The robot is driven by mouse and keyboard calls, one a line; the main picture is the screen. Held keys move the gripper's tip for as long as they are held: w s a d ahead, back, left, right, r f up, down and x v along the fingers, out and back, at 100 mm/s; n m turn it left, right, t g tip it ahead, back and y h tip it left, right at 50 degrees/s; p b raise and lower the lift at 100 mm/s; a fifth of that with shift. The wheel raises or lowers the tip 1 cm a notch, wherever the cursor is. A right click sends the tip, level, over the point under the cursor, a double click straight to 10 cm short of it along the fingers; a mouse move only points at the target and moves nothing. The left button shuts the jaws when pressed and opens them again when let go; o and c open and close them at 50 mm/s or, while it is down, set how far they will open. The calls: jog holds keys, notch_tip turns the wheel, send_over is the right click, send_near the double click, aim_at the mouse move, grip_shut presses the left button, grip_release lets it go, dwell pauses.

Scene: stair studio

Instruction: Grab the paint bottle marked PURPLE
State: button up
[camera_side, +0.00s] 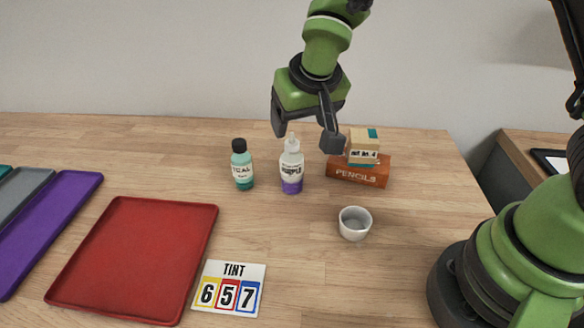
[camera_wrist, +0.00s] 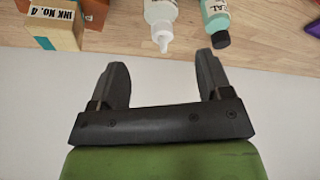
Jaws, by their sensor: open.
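The paint bottle marked PURPLE (camera_side: 291,172) stands upright on the wooden table in the side view, with a white body, a white nozzle and a purple base. In the wrist view the white-nozzled bottle (camera_wrist: 160,18) is at the top edge, cut off, roughly between the fingers. My gripper (camera_side: 305,138) is open and empty. In the side view its fingers hang around the height of the bottle's nozzle, one on either side in the picture. I cannot tell the exact depth gap. The open fingers also show in the wrist view (camera_wrist: 162,85).
A teal bottle (camera_side: 242,166) with a black cap stands close left of the purple one. An orange PENCILS box (camera_side: 358,174) with a small INK box (camera_side: 364,146) on top is close right. A white cup (camera_side: 354,223), red tray (camera_side: 130,255) and TINT card (camera_side: 229,287) lie nearer.

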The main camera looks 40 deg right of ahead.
aim_at(293, 139)
jog(key=x, duration=0.8)
jog(key=shift+w, duration=0.15)
jog(key=c, duration=1.3)
